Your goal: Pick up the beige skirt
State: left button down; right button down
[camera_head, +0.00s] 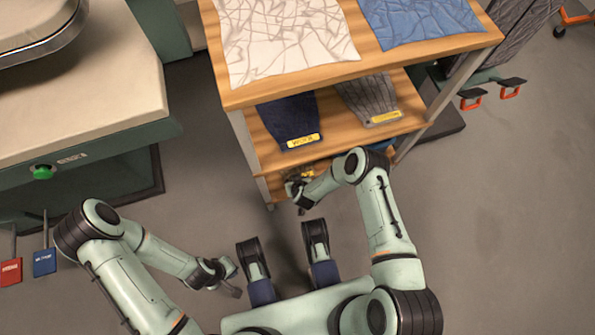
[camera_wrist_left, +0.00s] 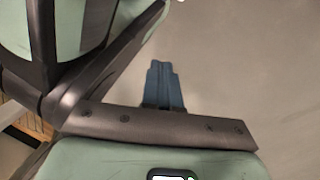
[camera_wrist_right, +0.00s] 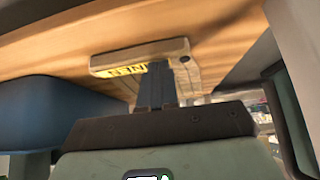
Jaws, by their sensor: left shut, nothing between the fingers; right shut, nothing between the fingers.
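A wrinkled cream-beige cloth (camera_head: 285,38) lies flat on the top of the wooden shelf unit; I cannot tell if it is a skirt. In the right wrist view a beige item (camera_wrist_right: 125,58) with a yellow label, partly readable as "NEN", lies on a wooden surface beyond the fingertips; its kind is unclear. My right gripper (camera_head: 299,203) is shut and empty at the lower front of the unit, and its fingers show in the right wrist view (camera_wrist_right: 157,85). My left gripper (camera_head: 236,290) is shut and empty, low over the floor, also in the left wrist view (camera_wrist_left: 163,85).
A blue cloth (camera_head: 420,22) lies beside the cream one. Navy (camera_head: 287,115) and grey (camera_head: 368,95) garments with yellow labels lie on the middle shelf. A counter (camera_head: 80,85) stands at the left. Open floor (camera_head: 500,230) is at the right.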

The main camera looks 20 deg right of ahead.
pick_arm(q)
jog(key=shift+s+a+f, duration=0.2)
jog(key=shift+s+a, duration=0.05)
jog(key=shift+s, duration=0.2)
pick_arm(e)
jog(key=shift+s+a+f, duration=0.1)
jog(key=shift+s+f, duration=0.15)
jog(key=shift+f, duration=0.05)
